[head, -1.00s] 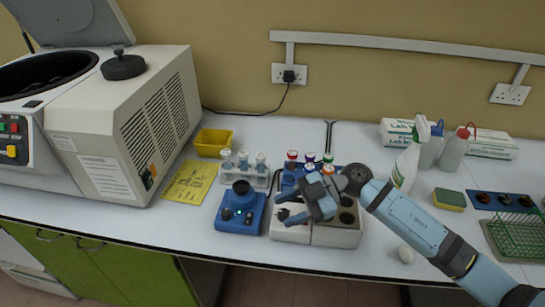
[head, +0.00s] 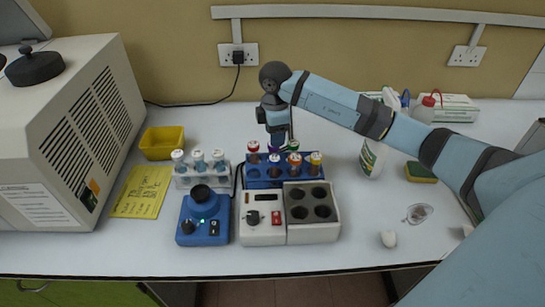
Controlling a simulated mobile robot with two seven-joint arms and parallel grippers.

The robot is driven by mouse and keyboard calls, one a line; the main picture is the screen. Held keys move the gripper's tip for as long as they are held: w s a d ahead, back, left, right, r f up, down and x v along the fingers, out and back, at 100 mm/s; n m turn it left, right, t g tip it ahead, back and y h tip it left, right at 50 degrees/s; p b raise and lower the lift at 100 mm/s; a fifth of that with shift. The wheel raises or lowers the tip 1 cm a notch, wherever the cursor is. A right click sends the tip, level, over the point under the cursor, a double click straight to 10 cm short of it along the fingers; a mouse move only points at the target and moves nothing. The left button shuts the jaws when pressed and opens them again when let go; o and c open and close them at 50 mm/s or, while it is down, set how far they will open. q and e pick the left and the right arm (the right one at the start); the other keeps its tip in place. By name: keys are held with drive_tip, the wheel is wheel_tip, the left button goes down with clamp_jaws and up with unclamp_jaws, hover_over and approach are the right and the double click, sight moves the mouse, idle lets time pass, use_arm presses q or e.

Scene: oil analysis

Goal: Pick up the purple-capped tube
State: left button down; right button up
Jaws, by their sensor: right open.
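My right gripper (head: 278,140) points down just behind and above the rack, near the purple cap. It is open. Its fingertips are small and partly hidden by the caps, so I cannot tell whether they touch or straddle a tube. My left gripper is out of view.
A rack of white-capped tubes (head: 198,168) stands left of the blue rack. A blue mixer (head: 203,218) and a white heating block (head: 265,232) stand in front. A spray bottle (head: 371,158) and sponge (head: 420,172) are right.

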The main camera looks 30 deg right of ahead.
sight(273, 149)
drive_tip(key=shift+w+a+f+p, duration=0.1)
drive_tip(key=shift+w+f+p, duration=0.1)
drive_tip(key=shift+f, duration=1.4)
drive_tip(key=shift+w+f+p, duration=0.1)
drive_tip(key=shift+f+p, duration=0.1)
drive_tip(key=shift+f, duration=1.35)
drive_tip(key=shift+s, duration=0.1)
drive_tip(key=shift+c, duration=0.4)
drive_tip(key=c, duration=0.6)
